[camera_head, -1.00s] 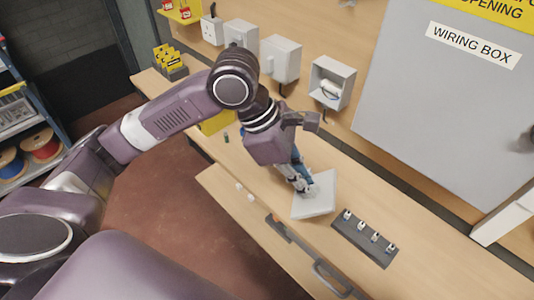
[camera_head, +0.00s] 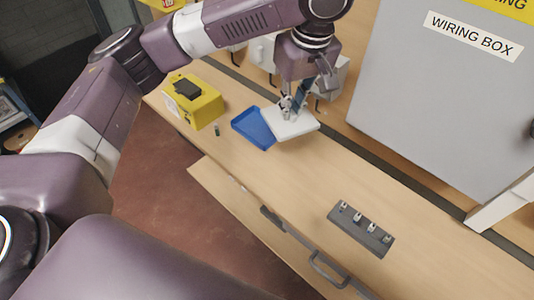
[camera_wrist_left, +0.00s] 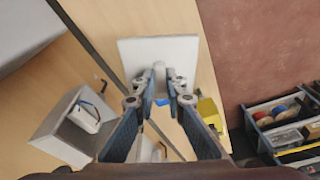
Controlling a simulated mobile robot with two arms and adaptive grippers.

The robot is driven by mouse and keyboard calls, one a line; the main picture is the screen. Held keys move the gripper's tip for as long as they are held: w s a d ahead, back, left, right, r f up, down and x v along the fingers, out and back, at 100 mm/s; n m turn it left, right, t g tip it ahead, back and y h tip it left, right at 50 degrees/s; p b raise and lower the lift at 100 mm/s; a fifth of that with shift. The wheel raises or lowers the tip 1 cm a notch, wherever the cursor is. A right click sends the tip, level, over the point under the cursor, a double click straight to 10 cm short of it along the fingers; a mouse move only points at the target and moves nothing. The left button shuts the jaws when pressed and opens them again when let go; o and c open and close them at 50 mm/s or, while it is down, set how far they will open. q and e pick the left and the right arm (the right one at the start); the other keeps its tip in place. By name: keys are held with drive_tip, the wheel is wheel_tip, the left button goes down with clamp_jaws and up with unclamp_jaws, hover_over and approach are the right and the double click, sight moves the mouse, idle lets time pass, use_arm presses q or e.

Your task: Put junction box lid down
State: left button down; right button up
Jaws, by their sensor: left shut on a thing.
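The junction box lid is a light grey square plate (camera_head: 297,127), and it also shows in the wrist view (camera_wrist_left: 143,55). My left gripper (camera_head: 291,108) is shut on a small raised part in the middle of the lid, with its blue-padded fingers (camera_wrist_left: 162,83) close together. The lid lies roughly flat, just right of a blue tray (camera_head: 250,129) and overlapping its edge in the head view. I cannot tell whether the lid touches the bench. The open junction box (camera_wrist_left: 80,122) is on the wall panel; my gripper hides much of it in the head view. My right gripper is out of view.
A yellow case (camera_head: 200,106) stands left of the tray. A dark block with several small metal fittings (camera_head: 361,229) lies nearer the front right. The wooden bench (camera_head: 310,180) is clear between them. The grey wiring box door (camera_head: 445,100) rises behind.

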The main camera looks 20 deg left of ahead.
use_arm(q)
wheel_tip(320, 180, down, 15)
drive_tip(key=shift+r, duration=0.2)
drive_tip(key=shift+f+p, duration=0.35)
drive_tip(key=shift+f, duration=2.15)
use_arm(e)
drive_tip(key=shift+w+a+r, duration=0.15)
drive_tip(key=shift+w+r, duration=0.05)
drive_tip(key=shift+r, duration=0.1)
use_arm(q)
drive_tip(key=c, duration=2)
unclamp_jaws()
drive_tip(key=shift+f, duration=0.1)
drive_tip(key=r, duration=0.4)
drive_tip(key=s+d+r+b, duration=0.1)
drive_tip(key=r, duration=0.7)
drive_tip(key=shift+s+d, duration=0.3)
drive_tip(key=shift+d, duration=0.1)
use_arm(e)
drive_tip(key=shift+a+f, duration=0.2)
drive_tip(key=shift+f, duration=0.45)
